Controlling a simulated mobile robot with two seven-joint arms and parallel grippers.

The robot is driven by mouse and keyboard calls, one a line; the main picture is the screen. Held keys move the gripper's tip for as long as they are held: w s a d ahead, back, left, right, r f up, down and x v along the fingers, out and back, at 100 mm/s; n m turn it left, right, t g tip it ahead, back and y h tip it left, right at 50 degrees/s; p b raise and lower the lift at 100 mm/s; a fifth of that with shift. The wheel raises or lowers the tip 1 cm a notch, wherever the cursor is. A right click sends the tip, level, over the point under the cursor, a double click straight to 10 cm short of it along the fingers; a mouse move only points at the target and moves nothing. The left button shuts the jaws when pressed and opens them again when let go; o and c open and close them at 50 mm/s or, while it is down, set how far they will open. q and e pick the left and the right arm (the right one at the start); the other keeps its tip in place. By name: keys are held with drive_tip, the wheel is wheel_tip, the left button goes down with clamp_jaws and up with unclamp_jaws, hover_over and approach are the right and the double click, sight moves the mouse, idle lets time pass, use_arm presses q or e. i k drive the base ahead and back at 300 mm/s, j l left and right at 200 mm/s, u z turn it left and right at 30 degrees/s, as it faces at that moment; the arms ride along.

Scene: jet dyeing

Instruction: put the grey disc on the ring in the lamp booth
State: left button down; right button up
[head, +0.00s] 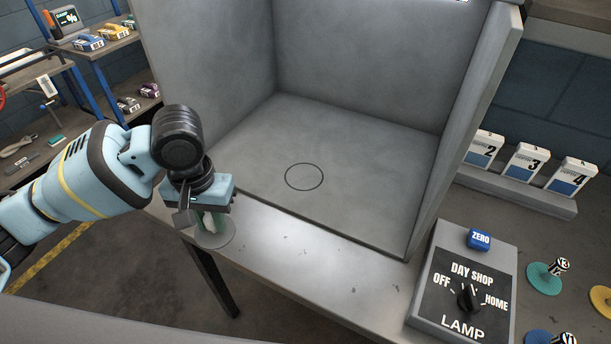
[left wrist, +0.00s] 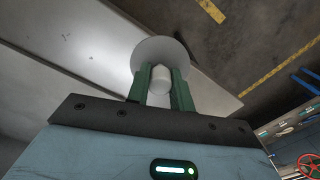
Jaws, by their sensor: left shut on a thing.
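The grey disc (head: 216,236) is held by my left gripper (head: 208,222) at the front left of the lamp booth (head: 345,140), near the table's front edge. In the left wrist view the disc (left wrist: 158,50) lies beyond the green fingers of my left gripper (left wrist: 160,80), which are shut on its pale round knob (left wrist: 161,82). The ring (head: 304,177) is a thin dark circle on the booth floor, empty, to the right of and beyond the disc. My right gripper is not in view.
The booth's right wall (head: 466,130) rises beside its floor. A lamp control box (head: 464,285) with a dial and a blue ZERO button stands at the front right. Numbered cards (head: 525,165) and coloured discs (head: 544,279) are further right. Shelves (head: 100,50) stand at the back left.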

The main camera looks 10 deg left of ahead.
sight(304, 177)
drive_tip(key=j+z, duration=0.15)
drive_tip(key=z, duration=0.25)
drive_tip(key=j+z, duration=0.2)
drive_tip(key=z, duration=0.2)
drive_tip(key=j+z, duration=0.2)
drive_tip(key=z, duration=0.2)
